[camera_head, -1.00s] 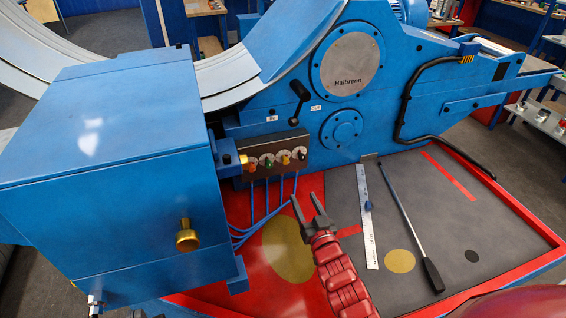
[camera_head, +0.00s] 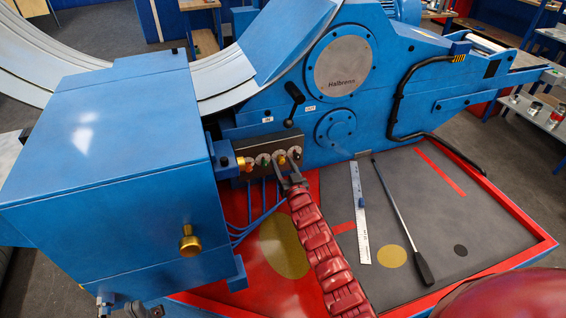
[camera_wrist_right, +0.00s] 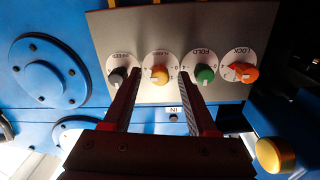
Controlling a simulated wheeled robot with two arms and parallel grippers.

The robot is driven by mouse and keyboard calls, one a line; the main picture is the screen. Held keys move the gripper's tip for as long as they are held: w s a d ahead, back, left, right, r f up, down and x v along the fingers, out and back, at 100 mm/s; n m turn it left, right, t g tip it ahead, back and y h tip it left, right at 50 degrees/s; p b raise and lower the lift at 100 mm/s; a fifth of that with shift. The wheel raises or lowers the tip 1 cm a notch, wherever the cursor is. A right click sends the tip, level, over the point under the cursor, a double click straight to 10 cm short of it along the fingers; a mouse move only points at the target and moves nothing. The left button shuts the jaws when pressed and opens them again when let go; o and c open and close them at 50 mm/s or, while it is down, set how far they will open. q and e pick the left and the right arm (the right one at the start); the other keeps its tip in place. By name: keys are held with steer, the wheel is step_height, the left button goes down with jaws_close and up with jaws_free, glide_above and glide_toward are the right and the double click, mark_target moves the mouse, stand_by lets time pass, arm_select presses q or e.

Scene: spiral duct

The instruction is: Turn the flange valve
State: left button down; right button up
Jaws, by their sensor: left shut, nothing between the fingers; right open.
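The control panel (camera_head: 268,145) on the blue machine bears a row of valve knobs. Whether the fingers reach around the knob is unclear. My left gripper (camera_head: 137,309) is shut and empty, partly cut off at the bottom edge.
Blue hoses (camera_head: 264,200) hang below the panel. A ruler (camera_head: 360,215) and a long-handled tool (camera_head: 402,220) lie on the grey mat.

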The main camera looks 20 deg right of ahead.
steer(key=shift+w, duration=0.25)
steer(key=shift+c, duration=0.2)
jaws_close()
